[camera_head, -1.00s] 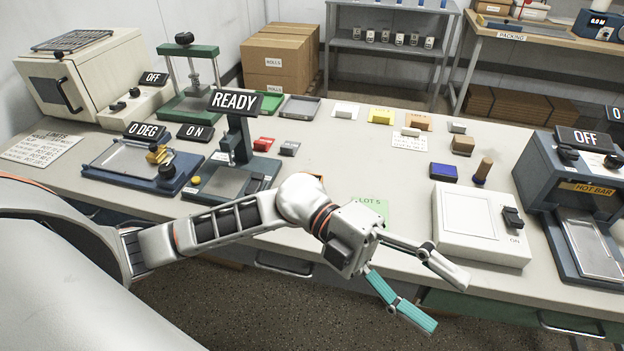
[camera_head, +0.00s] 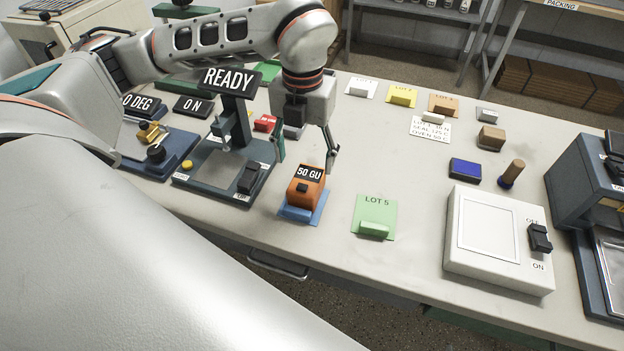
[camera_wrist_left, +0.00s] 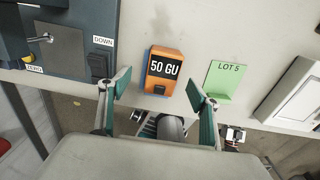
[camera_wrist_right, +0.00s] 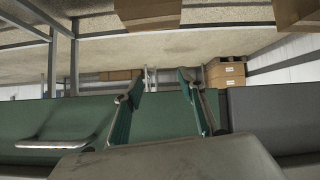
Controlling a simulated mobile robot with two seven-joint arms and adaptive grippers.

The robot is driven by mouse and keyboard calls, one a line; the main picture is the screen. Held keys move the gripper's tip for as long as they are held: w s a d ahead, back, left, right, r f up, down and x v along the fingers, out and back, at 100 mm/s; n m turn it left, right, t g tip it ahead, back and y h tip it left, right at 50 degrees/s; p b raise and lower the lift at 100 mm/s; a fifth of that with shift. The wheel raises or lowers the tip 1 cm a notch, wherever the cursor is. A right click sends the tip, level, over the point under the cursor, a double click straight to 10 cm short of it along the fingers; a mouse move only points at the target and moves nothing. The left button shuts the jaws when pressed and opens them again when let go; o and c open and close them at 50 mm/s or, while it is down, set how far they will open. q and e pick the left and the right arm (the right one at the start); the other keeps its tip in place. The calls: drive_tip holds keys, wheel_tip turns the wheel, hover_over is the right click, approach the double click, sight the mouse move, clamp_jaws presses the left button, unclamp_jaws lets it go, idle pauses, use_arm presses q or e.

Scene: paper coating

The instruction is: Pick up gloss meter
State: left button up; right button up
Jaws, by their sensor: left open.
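The gloss meter (camera_head: 304,189) is an orange block with a black "50 GU" display, standing upright on a blue base near the table's front edge. My left gripper (camera_head: 306,158) is open above and just behind it in the head view, with its fingers pointing down. In the left wrist view the meter (camera_wrist_left: 163,72) shows between and beyond the two spread fingers of the left gripper (camera_wrist_left: 158,95), not touched by them. My right gripper (camera_wrist_right: 160,88) shows only in its own wrist view; its fingers are apart with nothing between them.
The "READY" tester (camera_head: 228,140) stands close to the left of the meter. A green "LOT 5" card (camera_head: 376,212) lies to its right, then a white box with a switch (camera_head: 497,240). The right wrist view faces green panels (camera_wrist_right: 60,120) and shelving.

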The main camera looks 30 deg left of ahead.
sight(307, 179)
use_arm(q)
drive_tip(key=shift+s+d+f, duration=0.1)
drive_tip(key=shift+s+f, duration=0.35)
drive_tip(key=shift+f, duration=0.3)
drive_tip(key=shift+d+f, duration=0.2)
drive_tip(key=shift+f, duration=1.1)
drive_tip(key=shift+d+f, duration=0.15)
drive_tip(key=shift+f, duration=1.15)
drive_tip(key=c, duration=1.4)
drive_tip(key=shift+c, duration=0.7)
drive_tip(key=shift+w+r, duration=0.1)
drive_tip(key=shift+r, duration=0.05)
